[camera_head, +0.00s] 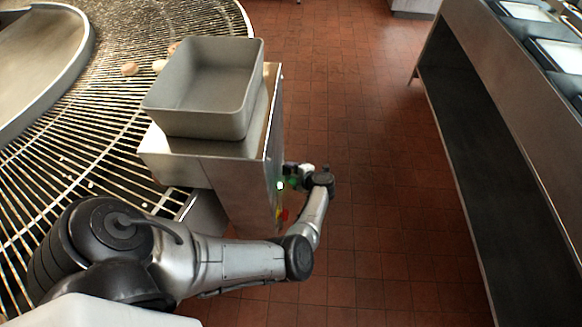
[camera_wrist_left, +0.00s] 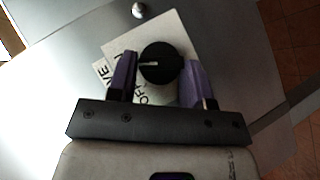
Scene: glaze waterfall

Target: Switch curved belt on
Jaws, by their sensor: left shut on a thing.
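The curved belt (camera_head: 100,140), a wire-rod conveyor, sweeps round the left of the head view. In the left wrist view, my left gripper (camera_wrist_left: 160,78) is shut on a round black knob (camera_wrist_left: 162,60), one purple finger on each side. The knob's white pointer points left. A pale label behind it shows parts of words, including "OF". My right gripper is not in view.
A grey bin (camera_head: 205,90) sits on top of the control box. A few pale round pieces (camera_head: 130,68) lie on the belt. A long metal counter (camera_head: 500,130) runs along the right. The red tiled floor (camera_head: 370,130) between is clear.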

